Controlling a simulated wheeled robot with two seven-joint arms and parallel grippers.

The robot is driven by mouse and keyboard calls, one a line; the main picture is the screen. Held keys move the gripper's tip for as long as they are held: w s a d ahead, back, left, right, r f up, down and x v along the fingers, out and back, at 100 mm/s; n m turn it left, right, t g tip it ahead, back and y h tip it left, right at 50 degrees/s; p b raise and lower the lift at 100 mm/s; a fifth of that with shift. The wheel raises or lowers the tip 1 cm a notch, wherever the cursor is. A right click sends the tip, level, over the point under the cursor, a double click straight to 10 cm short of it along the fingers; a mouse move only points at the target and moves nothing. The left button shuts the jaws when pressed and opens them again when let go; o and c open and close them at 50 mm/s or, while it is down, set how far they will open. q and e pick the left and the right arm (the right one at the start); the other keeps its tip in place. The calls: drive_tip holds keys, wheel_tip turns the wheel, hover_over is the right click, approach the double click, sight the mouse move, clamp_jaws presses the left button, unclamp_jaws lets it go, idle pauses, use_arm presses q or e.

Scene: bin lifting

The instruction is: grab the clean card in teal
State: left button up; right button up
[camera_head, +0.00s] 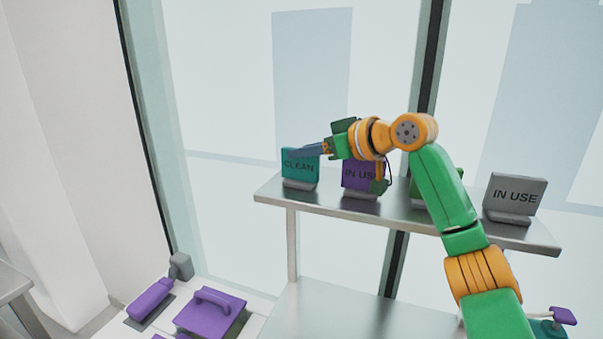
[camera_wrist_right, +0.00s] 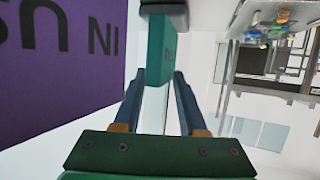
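The teal card (camera_head: 297,168) marked CLEAN stands upright in a small grey holder (camera_head: 301,185) at the left end of the metal shelf. My right gripper (camera_head: 323,149) reaches in from the right, its fingers at the card's right edge. In the right wrist view the teal card (camera_wrist_right: 160,50) lies between the two spread fingers (camera_wrist_right: 160,78). The fingers look open around its edge; whether either one touches it I cannot tell. My left gripper is not in view.
A purple IN USE card (camera_head: 352,174) stands close by on the shelf (camera_head: 405,212), partly behind my right gripper; it also shows in the wrist view (camera_wrist_right: 62,55). A grey IN USE card (camera_head: 515,193) stands farther right. Purple tools (camera_head: 212,312) lie lower left.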

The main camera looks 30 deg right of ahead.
drive_tip(key=shift+s+a+r, duration=0.15)
drive_tip(key=shift+s, duration=0.05)
clamp_jaws()
drive_tip(key=shift+w, duration=0.15)
idle(0.7)
